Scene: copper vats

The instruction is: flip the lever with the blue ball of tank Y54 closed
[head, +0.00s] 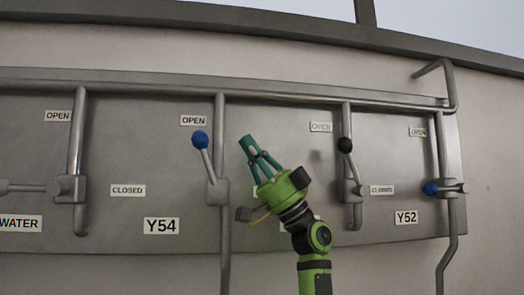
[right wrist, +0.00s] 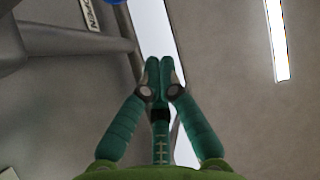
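The lever with the blue ball (head: 200,139) is on the valve (head: 217,191) beside the Y54 label (head: 161,226). The lever points up, leaning slightly left, with its ball just below the OPEN label (head: 193,120). The CLOSED label (head: 128,190) is to the left of the valve. My right gripper (head: 247,143) is to the right of the ball, apart from it in the picture, fingers pointing up and left. In the right wrist view its fingertips (right wrist: 160,66) meet with nothing between them. The blue ball (right wrist: 118,1) is cut off at the top edge there. My left gripper is not in view.
A black-ball lever (head: 345,145) stands upright on the pipe to the right. Another blue-ball lever (head: 430,188) points left by the Y52 label (head: 406,217). A lever at far left lies level above the WATER label (head: 20,223). Vertical pipes stand before the panel.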

